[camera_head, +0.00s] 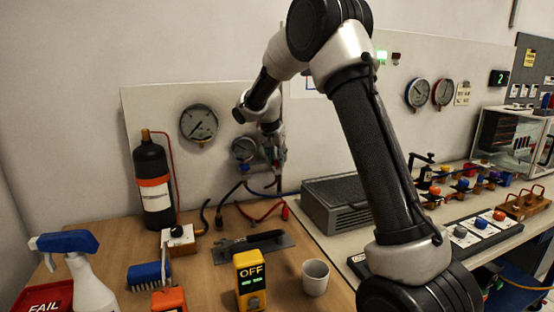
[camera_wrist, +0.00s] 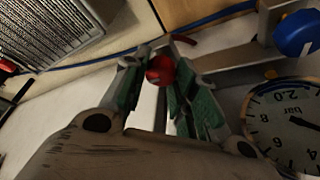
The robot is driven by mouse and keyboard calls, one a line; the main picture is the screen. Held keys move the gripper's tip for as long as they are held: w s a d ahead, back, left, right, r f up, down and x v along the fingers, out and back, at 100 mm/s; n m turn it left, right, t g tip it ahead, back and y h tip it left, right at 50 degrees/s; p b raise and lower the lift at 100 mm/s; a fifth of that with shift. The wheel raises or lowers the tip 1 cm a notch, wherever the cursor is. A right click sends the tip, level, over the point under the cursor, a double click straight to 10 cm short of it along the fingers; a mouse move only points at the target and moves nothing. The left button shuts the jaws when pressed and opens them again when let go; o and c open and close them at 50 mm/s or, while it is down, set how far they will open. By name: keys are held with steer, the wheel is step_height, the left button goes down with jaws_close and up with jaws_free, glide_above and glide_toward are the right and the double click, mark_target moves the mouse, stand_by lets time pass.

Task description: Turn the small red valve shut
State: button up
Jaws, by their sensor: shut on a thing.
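The small red valve (camera_wrist: 160,69) shows in the wrist view as a round red knob between my fingertips. My gripper (camera_wrist: 157,82), with green pads on its fingers, is shut on it. In the head view my gripper (camera_head: 276,160) is at the wall panel, just right of a small gauge (camera_head: 243,149), and it hides the red valve there. A blue valve knob (camera_wrist: 297,33) is at the upper right of the wrist view, on the same pipework. The small gauge's dial (camera_wrist: 288,124), marked bar, is at the lower right there.
A larger gauge (camera_head: 199,123) hangs on the panel. A black bottle with an orange band (camera_head: 152,185) stands at left. A grey ribbed box (camera_head: 332,203) stands right of and below my gripper. A yellow OFF device (camera_head: 250,280) and white cup (camera_head: 315,277) stand in front.

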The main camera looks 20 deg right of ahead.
steer(key=shift+m, duration=0.3)
steer(key=o, duration=1)
steer(key=shift+o, duration=0.2)
steer(key=v, duration=1.2)
steer(key=shift+w, duration=0.15)
